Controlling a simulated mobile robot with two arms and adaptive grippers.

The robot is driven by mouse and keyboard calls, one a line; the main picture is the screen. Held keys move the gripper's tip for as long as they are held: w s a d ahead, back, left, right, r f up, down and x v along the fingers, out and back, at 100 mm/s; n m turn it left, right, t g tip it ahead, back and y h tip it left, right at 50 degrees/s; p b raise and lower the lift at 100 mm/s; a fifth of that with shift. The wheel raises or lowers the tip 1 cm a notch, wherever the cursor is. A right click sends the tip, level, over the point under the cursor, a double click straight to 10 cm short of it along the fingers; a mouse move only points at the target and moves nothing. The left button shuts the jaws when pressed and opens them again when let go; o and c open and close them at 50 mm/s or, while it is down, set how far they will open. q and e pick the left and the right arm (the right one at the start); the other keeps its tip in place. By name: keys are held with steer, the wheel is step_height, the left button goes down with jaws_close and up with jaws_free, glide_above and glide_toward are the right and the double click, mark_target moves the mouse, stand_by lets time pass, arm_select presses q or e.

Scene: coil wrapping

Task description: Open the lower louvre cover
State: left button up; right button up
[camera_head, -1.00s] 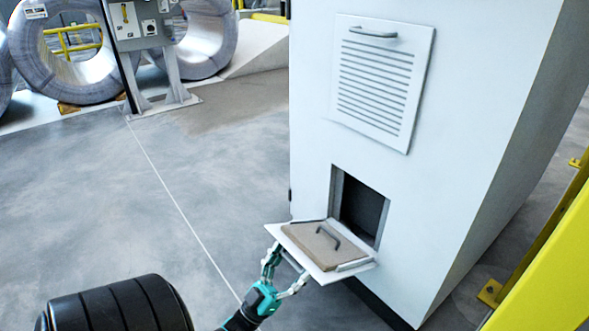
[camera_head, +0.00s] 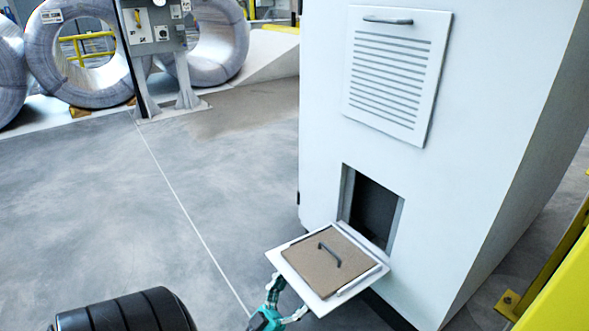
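The lower louvre cover (camera_head: 299,258) is a white flap folded down and outward from the white cabinet, its inner face up. It carries a brown panel with a dark handle (camera_head: 330,255). Above its hinged edge, the dark rectangular opening (camera_head: 372,212) in the cabinet is uncovered. My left gripper (camera_head: 289,294), teal and grey, is just under the flap's near left edge. Its fingers are spread apart, with one close to or touching the edge; contact is unclear. Part of the gripper is cut off by the bottom of the picture. My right gripper is not in view.
An upper louvred panel (camera_head: 391,85) with a handle is shut on the cabinet (camera_head: 480,130). A yellow frame (camera_head: 560,285) stands at the lower right. Wire coils (camera_head: 85,88) and a grey control post (camera_head: 160,30) stand at the back left. The floor left of the cabinet is clear.

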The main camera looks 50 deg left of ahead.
arm_select(q)
steer(key=shift+w+d+f, duration=0.15)
steer(key=shift+w+d, duration=0.1)
stand_by(0.3)
steer(key=o, duration=1.5)
steer(key=shift+w, duration=0.1)
steer(key=shift+o, duration=0.2)
steer(key=shift+s+f, duration=0.25)
steer(key=shift+s, duration=0.05)
steer(key=s+a+f, duration=0.1)
steer(key=s, duration=1.2)
steer(key=shift+s+f, duration=0.25)
steer(key=shift+s, duration=0.1)
steer(key=shift+a, duration=0.1)
